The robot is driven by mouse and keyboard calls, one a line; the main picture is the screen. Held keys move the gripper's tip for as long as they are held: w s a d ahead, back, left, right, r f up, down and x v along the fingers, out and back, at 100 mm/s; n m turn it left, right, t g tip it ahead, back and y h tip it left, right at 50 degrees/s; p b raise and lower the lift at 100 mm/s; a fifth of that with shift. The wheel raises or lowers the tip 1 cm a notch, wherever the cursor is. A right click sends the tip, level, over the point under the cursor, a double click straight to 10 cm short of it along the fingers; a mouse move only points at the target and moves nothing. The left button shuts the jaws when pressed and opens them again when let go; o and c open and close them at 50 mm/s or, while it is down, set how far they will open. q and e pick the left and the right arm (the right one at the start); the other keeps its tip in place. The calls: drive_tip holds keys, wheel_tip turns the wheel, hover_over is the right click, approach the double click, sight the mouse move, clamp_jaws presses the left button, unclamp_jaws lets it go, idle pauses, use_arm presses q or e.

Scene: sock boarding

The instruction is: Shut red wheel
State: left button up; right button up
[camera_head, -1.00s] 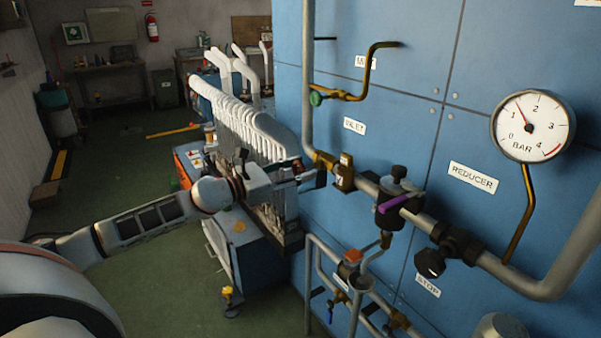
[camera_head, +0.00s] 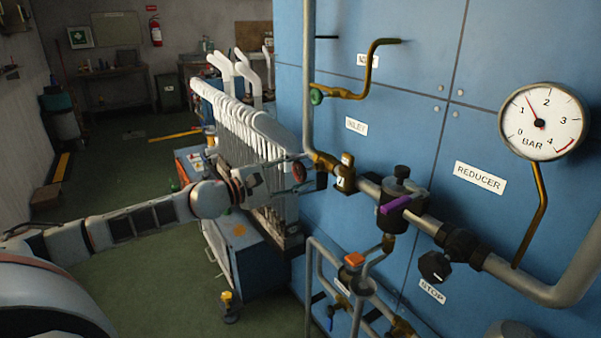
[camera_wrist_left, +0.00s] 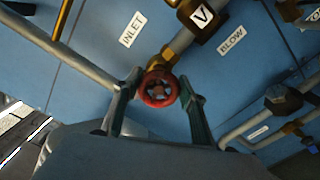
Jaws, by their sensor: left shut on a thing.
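The red wheel (camera_wrist_left: 158,88) is a small round handwheel on the brass fitting of the inlet pipe, below the INLET label. In the left wrist view it sits between the two fingers of my left gripper (camera_wrist_left: 160,84), which is shut on it. In the head view the left gripper (camera_head: 310,176) reaches in from the left to the pipe's lower end. A small dark red round part (camera_head: 299,172) shows there, mostly hidden by the gripper. My right gripper is not in view.
A dark STOP knob (camera_head: 434,266) and a pressure gauge (camera_head: 543,121) are further right. A rack of white sock forms (camera_head: 245,120) stands close behind my arm.

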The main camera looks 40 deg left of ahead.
use_arm(q)
drive_tip(key=m, duration=0.5)
drive_tip(key=shift+f, duration=0.15)
drive_tip(key=shift+m, duration=0.4)
drive_tip(key=o, duration=1.1)
drive_tip(key=shift+v, duration=3)
approach(298, 174)
drive_tip(key=shift+s+a, duration=0.3)
drive_tip(key=shift+s, duration=0.25)
